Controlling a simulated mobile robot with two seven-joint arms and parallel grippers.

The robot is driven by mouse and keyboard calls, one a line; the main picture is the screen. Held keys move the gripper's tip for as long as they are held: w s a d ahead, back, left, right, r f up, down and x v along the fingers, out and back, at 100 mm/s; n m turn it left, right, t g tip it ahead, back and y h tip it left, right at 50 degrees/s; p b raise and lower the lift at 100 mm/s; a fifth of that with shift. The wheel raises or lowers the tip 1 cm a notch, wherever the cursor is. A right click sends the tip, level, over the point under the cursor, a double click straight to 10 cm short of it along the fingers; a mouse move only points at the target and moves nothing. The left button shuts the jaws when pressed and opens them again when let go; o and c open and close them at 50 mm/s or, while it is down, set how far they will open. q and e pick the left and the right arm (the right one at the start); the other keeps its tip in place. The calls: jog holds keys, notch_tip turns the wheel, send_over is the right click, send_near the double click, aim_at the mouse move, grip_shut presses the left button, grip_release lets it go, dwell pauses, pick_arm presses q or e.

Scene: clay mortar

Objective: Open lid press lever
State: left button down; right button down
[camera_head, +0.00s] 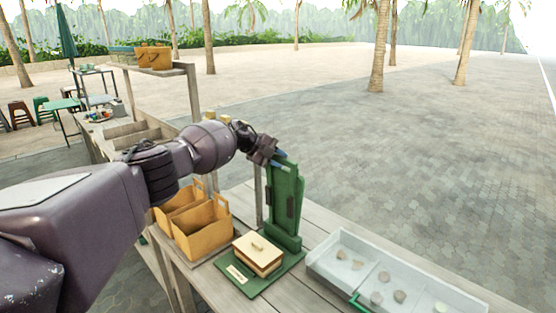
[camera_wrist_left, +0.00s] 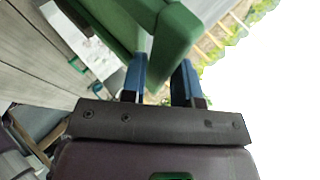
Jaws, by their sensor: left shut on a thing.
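The green press (camera_head: 286,205) stands upright on the wooden table, at the back of a green base plate (camera_head: 287,267). A small wooden box with a cream lid (camera_head: 258,246) and a small handle sits on that plate; its lid is down. My left gripper (camera_head: 281,160) is at the top of the upright green part. In the left wrist view, its blue fingers (camera_wrist_left: 160,82) are on either side of a green bar, the press lever (camera_wrist_left: 174,42), and shut on it. My right gripper is in neither view.
Two tan carriers (camera_head: 201,228) stand left of the press, under my left arm. A white tray (camera_head: 330,240) with several pale lumps lies to the right. A shelf with a tan basket (camera_head: 153,58) is farther back. Open paving lies beyond the table.

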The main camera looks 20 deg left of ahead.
pick_arm(q)
jog(key=shift+r, duration=0.1)
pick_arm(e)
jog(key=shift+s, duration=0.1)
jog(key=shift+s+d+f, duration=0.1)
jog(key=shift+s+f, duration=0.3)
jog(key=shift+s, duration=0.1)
pick_arm(q)
jog(key=c, duration=1.1)
grip_release()
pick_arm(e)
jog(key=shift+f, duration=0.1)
